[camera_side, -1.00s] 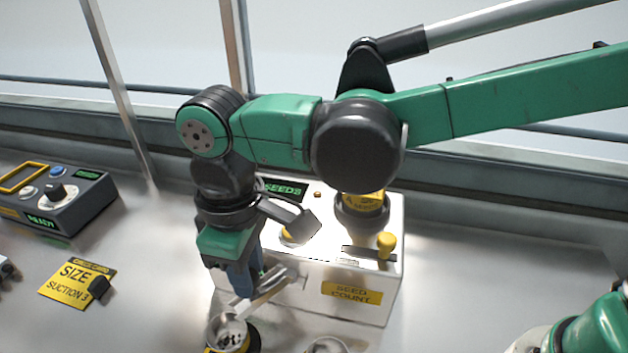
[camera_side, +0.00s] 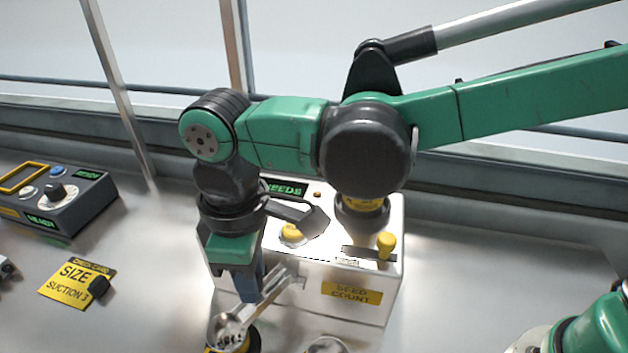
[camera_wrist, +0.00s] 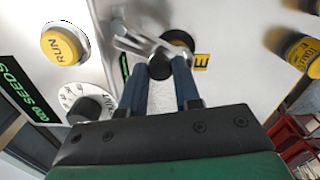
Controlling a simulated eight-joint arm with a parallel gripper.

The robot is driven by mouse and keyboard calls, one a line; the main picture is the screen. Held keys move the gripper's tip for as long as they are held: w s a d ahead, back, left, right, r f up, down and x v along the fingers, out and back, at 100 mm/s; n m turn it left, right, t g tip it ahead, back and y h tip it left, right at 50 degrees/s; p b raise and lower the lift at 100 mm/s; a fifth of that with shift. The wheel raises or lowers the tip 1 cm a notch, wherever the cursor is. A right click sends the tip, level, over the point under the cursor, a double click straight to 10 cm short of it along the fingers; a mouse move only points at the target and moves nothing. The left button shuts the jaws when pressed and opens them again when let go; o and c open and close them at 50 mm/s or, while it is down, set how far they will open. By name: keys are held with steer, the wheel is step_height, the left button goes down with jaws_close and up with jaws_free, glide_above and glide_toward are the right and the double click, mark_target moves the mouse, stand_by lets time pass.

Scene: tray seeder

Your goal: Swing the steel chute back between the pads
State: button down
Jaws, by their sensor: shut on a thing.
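In the wrist view, the chute (camera_wrist: 138,40) lies slanted at the pad tips of my gripper (camera_wrist: 162,75). A dark round knob (camera_wrist: 160,68) shows between the tips. The exact grip contact is partly hidden by the pads.
A yellow RUN button (camera_wrist: 60,46) and a dial (camera_wrist: 88,106) are close on the box top. A yellow knob (camera_side: 386,241) stands at its right. A second cup (camera_side: 326,346) sits at the front. A control box (camera_side: 58,203) and yellow SIZE card (camera_side: 75,280) lie left.

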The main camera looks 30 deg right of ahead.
steer(key=shift+s+d+n, duration=0.2)
steer(key=shift+s+n, duration=0.2)
steer(key=shift+n, duration=0.7)
steer(key=shift+s+d+n, duration=0.25)
steer(key=shift+s+n, duration=0.2)
steer(key=shift+n, duration=0.65)
steer(key=shift+s+d+n, duration=0.2)
steer(key=shift+s+n, duration=0.2)
steer(key=shift+n, duration=0.7)
steer(key=c, duration=0.6)
jaws_free()
step_height(320, 180, up, 6)
steer(key=shift+f, duration=0.15)
